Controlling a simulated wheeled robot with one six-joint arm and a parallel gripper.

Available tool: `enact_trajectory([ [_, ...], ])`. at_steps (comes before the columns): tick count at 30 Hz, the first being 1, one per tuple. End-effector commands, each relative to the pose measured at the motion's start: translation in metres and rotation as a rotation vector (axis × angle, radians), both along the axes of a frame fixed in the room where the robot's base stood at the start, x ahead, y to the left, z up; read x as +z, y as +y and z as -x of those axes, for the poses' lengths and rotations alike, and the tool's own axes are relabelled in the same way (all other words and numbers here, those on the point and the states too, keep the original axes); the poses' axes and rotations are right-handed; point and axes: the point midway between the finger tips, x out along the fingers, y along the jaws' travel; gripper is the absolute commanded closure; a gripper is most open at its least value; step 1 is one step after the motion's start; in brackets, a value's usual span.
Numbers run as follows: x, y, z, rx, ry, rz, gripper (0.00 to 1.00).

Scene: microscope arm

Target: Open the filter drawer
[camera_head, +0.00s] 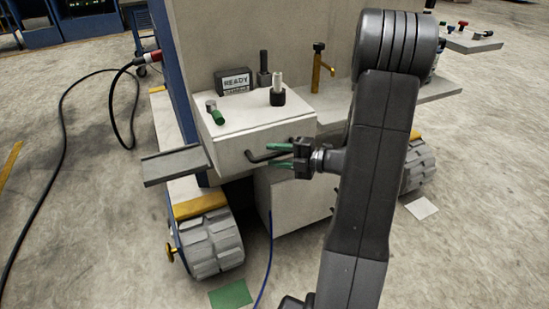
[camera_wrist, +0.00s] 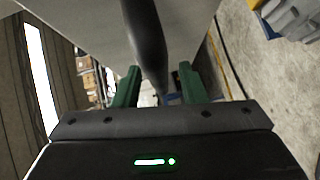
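The filter drawer seems to be the pale box front (camera_head: 232,149) with a dark bar handle (camera_head: 252,158), below the READY sign. No gap shows around that front in the head view. My gripper (camera_head: 268,157) comes from the right, its two green fingers at the handle. In the wrist view, the dark handle (camera_wrist: 148,35) runs between the green fingers of my gripper (camera_wrist: 160,80). The fingers stand apart with space beside the bar. I cannot tell whether either finger touches it.
A READY sign (camera_head: 234,82), a black post, a pale-topped knob (camera_head: 278,90) and a green-ended knob (camera_head: 218,116) stand on the box top. A grey shelf (camera_head: 175,164) juts out left. A lower white cabinet (camera_head: 290,200) stands below.

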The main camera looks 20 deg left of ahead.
Motion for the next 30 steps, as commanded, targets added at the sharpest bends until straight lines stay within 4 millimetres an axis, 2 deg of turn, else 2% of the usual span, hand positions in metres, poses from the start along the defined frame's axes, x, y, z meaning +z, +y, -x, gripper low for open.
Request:
enact_trajectory([
  [4, -0.0008, 0.0071, 0.0007, 0.0, 0.0, -0.001, 0.62],
  [12, -0.0005, 0.0079, 0.0007, 0.0, 0.0, -0.001, 0.62],
  [18, -0.0006, 0.0077, 0.0007, 0.0, 0.0, -0.001, 1.0],
  [26, -0.0001, 0.0062, 0.0018, -0.001, 0.001, -0.001, 1.0],
  [30, 0.0016, -0.0015, 0.008, -0.003, 0.004, 0.001, 1.0],
])
